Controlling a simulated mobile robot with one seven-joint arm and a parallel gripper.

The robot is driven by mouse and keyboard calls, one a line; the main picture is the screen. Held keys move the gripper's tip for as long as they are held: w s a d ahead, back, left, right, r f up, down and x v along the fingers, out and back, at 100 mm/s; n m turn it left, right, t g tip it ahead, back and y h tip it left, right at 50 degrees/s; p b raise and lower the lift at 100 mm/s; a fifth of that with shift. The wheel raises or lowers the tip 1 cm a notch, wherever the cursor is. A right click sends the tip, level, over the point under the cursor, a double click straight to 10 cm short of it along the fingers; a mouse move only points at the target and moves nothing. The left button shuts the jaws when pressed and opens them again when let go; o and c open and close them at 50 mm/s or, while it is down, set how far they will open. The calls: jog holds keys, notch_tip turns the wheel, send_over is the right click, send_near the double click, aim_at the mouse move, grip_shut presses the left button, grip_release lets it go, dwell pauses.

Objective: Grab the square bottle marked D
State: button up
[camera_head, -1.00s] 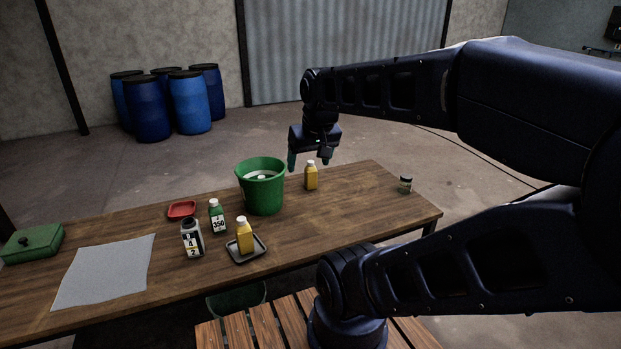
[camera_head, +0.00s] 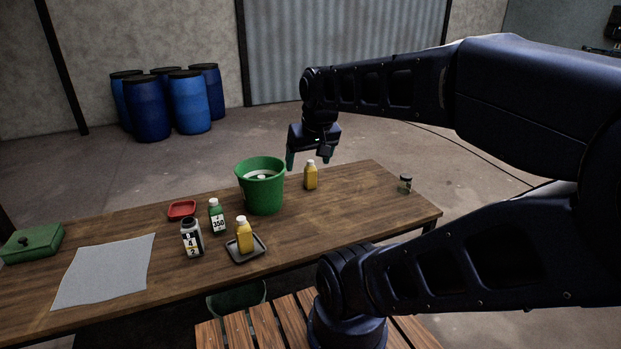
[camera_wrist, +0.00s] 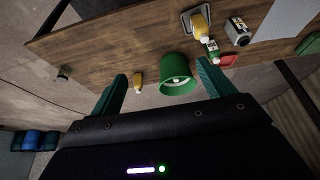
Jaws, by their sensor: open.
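No letter D is readable on any bottle. A yellow bottle with a white cap (camera_head: 311,177) stands upright on the table right of the green bucket; it also shows in the wrist view (camera_wrist: 138,82). A second yellow bottle (camera_head: 245,238) stands on a small grey tray (camera_head: 262,253). A grey-white bottle (camera_head: 191,240) carries a black, white and yellow label, too small to read surely. A green bottle (camera_head: 217,218) has a white label that seems to read 250. My gripper (camera_head: 307,160) is open and empty, pointing down above the first yellow bottle, apart from it; its fingers show in the wrist view (camera_wrist: 162,72).
The green bucket (camera_head: 262,194) stands close left of my gripper. A small dark jar (camera_head: 405,185) stands near the table's right end. A red dish (camera_head: 182,210), grey cloth (camera_head: 104,272) and green box (camera_head: 33,243) lie leftward. The wooden table (camera_head: 345,205) is clear at front right.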

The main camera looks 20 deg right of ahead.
jog(key=w+d+m, duration=0.1)
jog(key=w+d, duration=0.2)
jog(key=w, duration=1.2)
jog(key=m+t+h, duration=0.1)
jog(key=m+h, duration=0.1)
jog(key=m, duration=0.1)
send_over(310, 162)
jog(key=s+a, duration=0.3)
jog(key=s, duration=0.2)
notch_tip(310, 162, down, 24)
jog(key=shift+h, duration=0.3)
jog(key=shift+x, duration=3.2)
jog(key=shift+w+d+r+x, duration=0.1)
jog(key=shift+w+d+x, duration=0.05)
jog(key=shift+x, duration=0.75)
jog(key=shift+w+d+r+x, duration=0.1)
jog(key=shift+d+x, duration=0.05)
jog(key=shift+x, duration=0.7)
jog(key=shift+w+d+r+x, duration=0.1)
jog(key=shift+w+d+x, duration=0.05)
jog(key=shift+x, duration=0.75)
jog(key=shift+c, duration=0.4)
jog(key=c, duration=1.6)
